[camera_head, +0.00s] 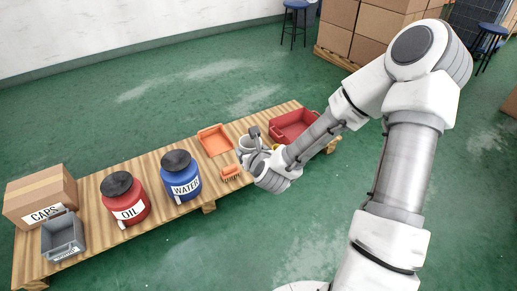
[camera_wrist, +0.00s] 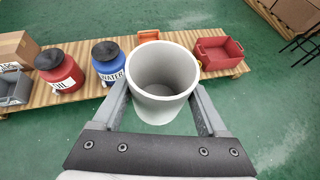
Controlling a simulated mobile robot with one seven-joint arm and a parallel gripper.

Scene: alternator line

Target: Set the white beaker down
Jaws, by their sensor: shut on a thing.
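The white beaker (camera_wrist: 163,78) is upright and open at the top in the wrist view, and looks empty inside. My gripper (camera_wrist: 162,98) is shut on it, with one grey finger on each side. In the head view the beaker (camera_head: 246,144) shows only in part behind my gripper (camera_head: 258,146), near the right part of the wooden table (camera_head: 94,198). I cannot tell how high the beaker is above the table.
Cartons (camera_head: 361,38) and a stool (camera_head: 295,19) stand behind.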

